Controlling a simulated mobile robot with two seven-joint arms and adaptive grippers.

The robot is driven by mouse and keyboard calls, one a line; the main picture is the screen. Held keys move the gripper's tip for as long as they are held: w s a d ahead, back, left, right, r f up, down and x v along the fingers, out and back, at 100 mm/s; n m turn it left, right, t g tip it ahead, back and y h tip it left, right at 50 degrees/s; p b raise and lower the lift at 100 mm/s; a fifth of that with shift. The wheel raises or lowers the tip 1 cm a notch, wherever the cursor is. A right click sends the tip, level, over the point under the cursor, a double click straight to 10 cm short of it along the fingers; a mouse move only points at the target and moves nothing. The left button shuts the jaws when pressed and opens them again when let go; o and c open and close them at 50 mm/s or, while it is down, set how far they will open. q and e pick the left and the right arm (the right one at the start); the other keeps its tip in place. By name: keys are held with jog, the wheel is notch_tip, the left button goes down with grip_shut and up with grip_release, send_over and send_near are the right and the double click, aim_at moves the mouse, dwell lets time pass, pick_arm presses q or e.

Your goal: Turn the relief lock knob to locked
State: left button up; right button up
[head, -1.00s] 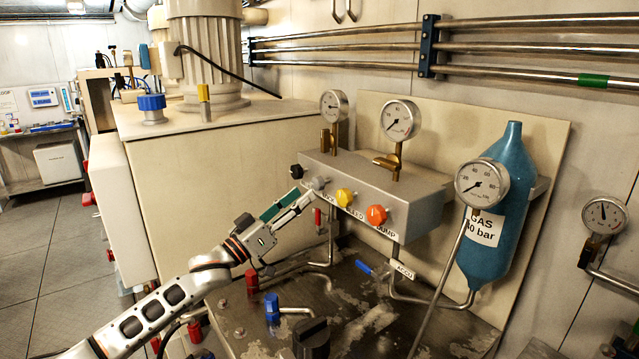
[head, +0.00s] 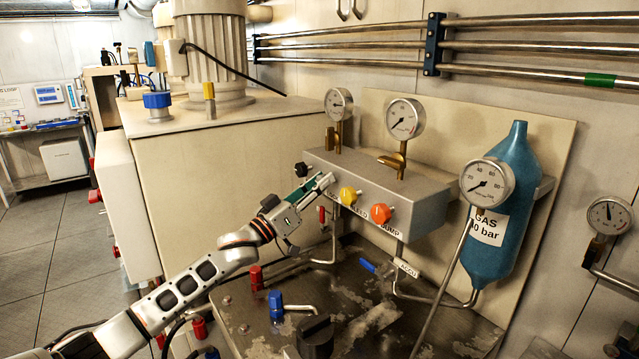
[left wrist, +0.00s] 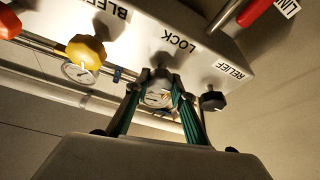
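The lock knob (left wrist: 158,88) is a grey knob under the word LOCK in the left wrist view. My left gripper (left wrist: 156,98) has its green-padded fingers on either side of this knob, spread apart. I cannot tell whether the pads touch it. In the head view my left gripper (head: 322,184) reaches the front of the grey valve block (head: 385,185) and hides the lock knob. A black knob (left wrist: 213,100) labelled RELIEF is beside it, just outside the fingers; it also shows in the head view (head: 301,169). My right gripper is not in view.
A yellow knob (head: 348,195) and an orange knob (head: 381,213) are on the same block, right of my gripper. Gauges (head: 405,119) stand above it. A blue gas bottle (head: 497,200) is on the right. Pipes and a red handle (head: 321,215) are below.

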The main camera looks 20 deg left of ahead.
pick_arm(q)
jog(key=shift+m, duration=0.4)
jog(key=m+g+h+b, duration=0.1)
jog(key=m, duration=0.1)
jog(key=m+h, duration=0.1)
jog(key=m, duration=0.2)
jog(key=shift+g+h+b, duration=0.3)
jog(key=shift+g+b, duration=0.05)
jog(key=shift+g, duration=0.05)
jog(key=m+g+h, duration=0.1)
jog(key=m, duration=0.1)
jog(key=m+g+b, duration=0.1)
jog(key=m, duration=0.2)
jog(key=m+g+h, duration=0.1)
jog(key=m, duration=0.2)
jog(key=shift+h+b, duration=0.3)
jog(key=shift+b, duration=0.05)
jog(key=m+g, duration=0.2)
jog(key=m, duration=0.1)
jog(key=shift+m+b, duration=0.3)
jog(key=shift+m, duration=0.1)
jog(key=m+g, duration=0.1)
jog(key=m, duration=0.2)
jog(key=m+g, duration=0.1)
jog(key=m, duration=0.2)
jog(key=shift+g, duration=0.3)
jog(key=shift+m, duration=0.3)
jog(key=o, duration=1.1)
